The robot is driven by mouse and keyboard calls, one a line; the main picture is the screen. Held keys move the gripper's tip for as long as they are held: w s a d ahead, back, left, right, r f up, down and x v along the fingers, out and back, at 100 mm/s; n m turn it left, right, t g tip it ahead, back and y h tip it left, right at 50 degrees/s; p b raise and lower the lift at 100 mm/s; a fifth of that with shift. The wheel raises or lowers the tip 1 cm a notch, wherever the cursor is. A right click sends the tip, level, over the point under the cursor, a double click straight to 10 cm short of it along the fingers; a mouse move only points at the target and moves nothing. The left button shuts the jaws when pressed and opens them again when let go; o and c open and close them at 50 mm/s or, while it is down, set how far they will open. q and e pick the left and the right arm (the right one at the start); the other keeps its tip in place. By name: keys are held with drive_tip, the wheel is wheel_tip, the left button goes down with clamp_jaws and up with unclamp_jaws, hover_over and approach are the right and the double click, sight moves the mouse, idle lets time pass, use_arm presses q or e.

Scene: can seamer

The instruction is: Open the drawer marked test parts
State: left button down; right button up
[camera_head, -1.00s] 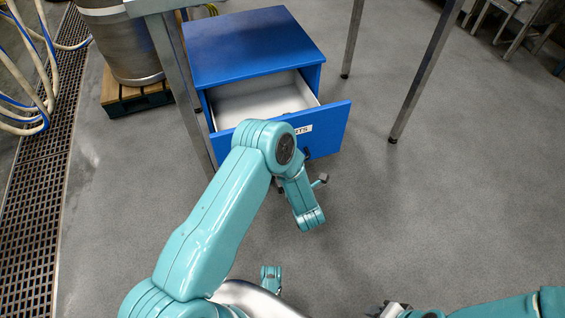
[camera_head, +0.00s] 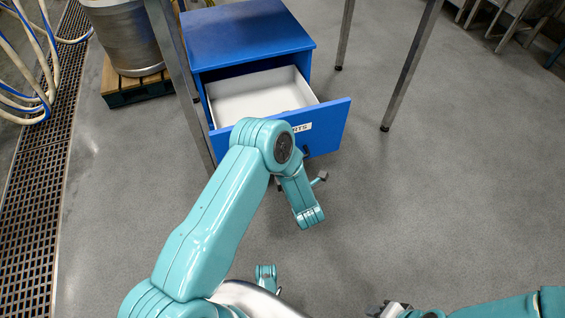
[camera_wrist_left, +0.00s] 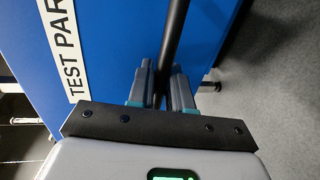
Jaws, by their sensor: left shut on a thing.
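The blue drawer cabinet (camera_head: 245,38) stands on the floor under a metal-legged frame. Its drawer is pulled out, and the white inside (camera_head: 262,95) shows empty where visible. The drawer's blue front (camera_head: 332,122) carries a white label, partly hidden by my left arm; the left wrist view shows the label (camera_wrist_left: 62,48) reading "TEST PAR". In that view my left gripper (camera_wrist_left: 165,85) is shut on a dark bar handle (camera_wrist_left: 174,40) on the blue front. In the head view my left arm hides the handle and the fingers. My right gripper (camera_head: 388,309) is at the bottom edge, its fingers unclear.
Metal legs (camera_head: 412,65) stand right of the cabinet and close on its left. A steel drum (camera_head: 125,40) on a pallet (camera_head: 135,90) is at the upper left. A floor grating (camera_head: 40,180) and hoses (camera_head: 25,90) are at far left.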

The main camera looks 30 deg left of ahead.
use_arm(q)
drive_tip(key=shift+w, duration=0.1)
drive_tip(key=c, duration=1.2)
unclamp_jaws()
drive_tip(key=p+v, duration=0.5)
drive_tip(key=v, duration=1.1)
